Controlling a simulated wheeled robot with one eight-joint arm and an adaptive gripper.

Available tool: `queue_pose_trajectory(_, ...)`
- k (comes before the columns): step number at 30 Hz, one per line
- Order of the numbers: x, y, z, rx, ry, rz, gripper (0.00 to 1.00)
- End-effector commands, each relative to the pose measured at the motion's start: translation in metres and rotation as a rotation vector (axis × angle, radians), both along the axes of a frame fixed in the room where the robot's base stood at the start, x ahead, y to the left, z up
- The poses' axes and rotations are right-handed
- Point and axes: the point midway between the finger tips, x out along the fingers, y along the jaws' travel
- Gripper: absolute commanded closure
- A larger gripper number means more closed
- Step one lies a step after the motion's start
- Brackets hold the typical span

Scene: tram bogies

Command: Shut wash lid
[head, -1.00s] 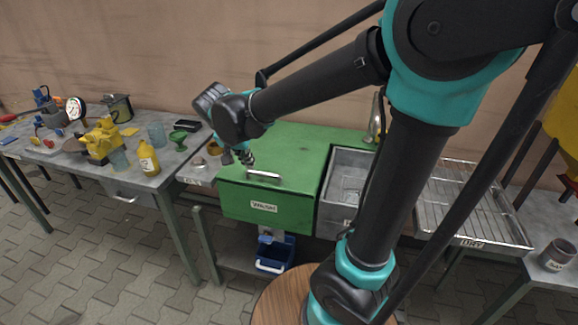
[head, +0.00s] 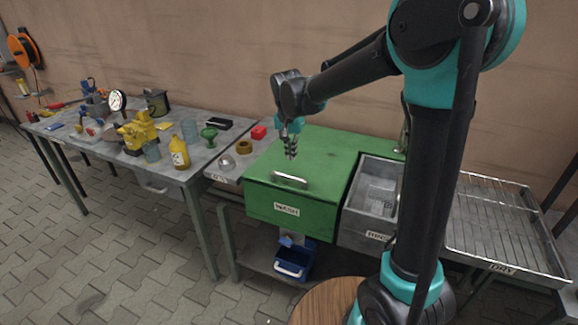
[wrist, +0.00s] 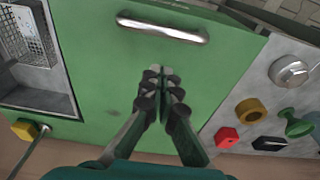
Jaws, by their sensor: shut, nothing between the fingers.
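The green wash lid (head: 325,155) lies flat and closed over the green box labelled WASH (head: 287,210). Its metal bar handle (head: 290,180) is near the front edge. My gripper (head: 291,156) points down above the lid, just behind the handle. In the wrist view my gripper (wrist: 164,72) is shut with its fingertips together and nothing between them. The lid (wrist: 100,80) fills the middle of that view, and the handle (wrist: 162,27) lies beyond the fingertips, apart from them.
The rinse basin (head: 375,195) adjoins the lid on the right, with the drying rack (head: 505,225) beyond. On the left stand a red block (head: 258,132), a brass ring (head: 243,147) and a yellow bottle (head: 179,152). A blue bin (head: 294,260) sits below.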

Motion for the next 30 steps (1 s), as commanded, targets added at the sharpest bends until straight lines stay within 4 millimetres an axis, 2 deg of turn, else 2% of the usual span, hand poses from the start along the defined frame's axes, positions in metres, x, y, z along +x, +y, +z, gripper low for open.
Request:
queue_pose_trajectory(3, -0.008, 0.003, -0.017, 0.000, 0.000, 0.001, 1.00)
queue_pose_trajectory(9, -0.019, 0.007, -0.033, 0.000, -0.001, 0.001, 1.00)
queue_pose_trajectory(23, -0.022, 0.008, -0.037, -0.001, -0.002, -0.001, 1.00)
queue_pose_trajectory(30, -0.026, 0.010, -0.054, -0.018, -0.049, 0.002, 1.00)
